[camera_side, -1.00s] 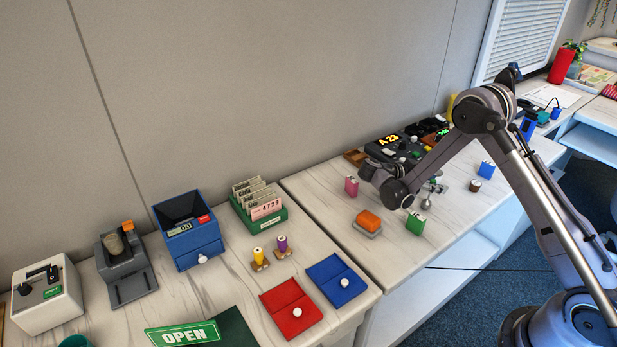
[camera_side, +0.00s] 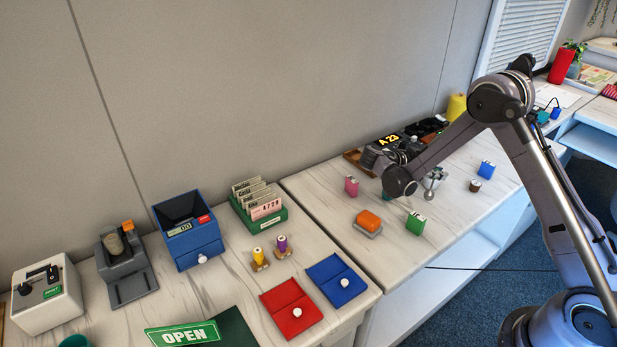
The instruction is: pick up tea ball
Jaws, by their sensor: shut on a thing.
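My gripper (camera_side: 436,174) shows small and partly hidden behind my forearm, over the right-hand table. It is shut on a small silvery thing, which looks like the tea ball (camera_side: 429,194). This shows just below the fingers, behind the green block. Its exact outline and its gap to the table are too small to tell.
A green block (camera_side: 415,224) stands close in front. An orange-topped block (camera_side: 368,220) and a pink block (camera_side: 351,186) are to the left. A brown round piece (camera_side: 475,186) and a blue block (camera_side: 486,170) are to the right. A dark "A 23" display (camera_side: 388,141) stands behind.

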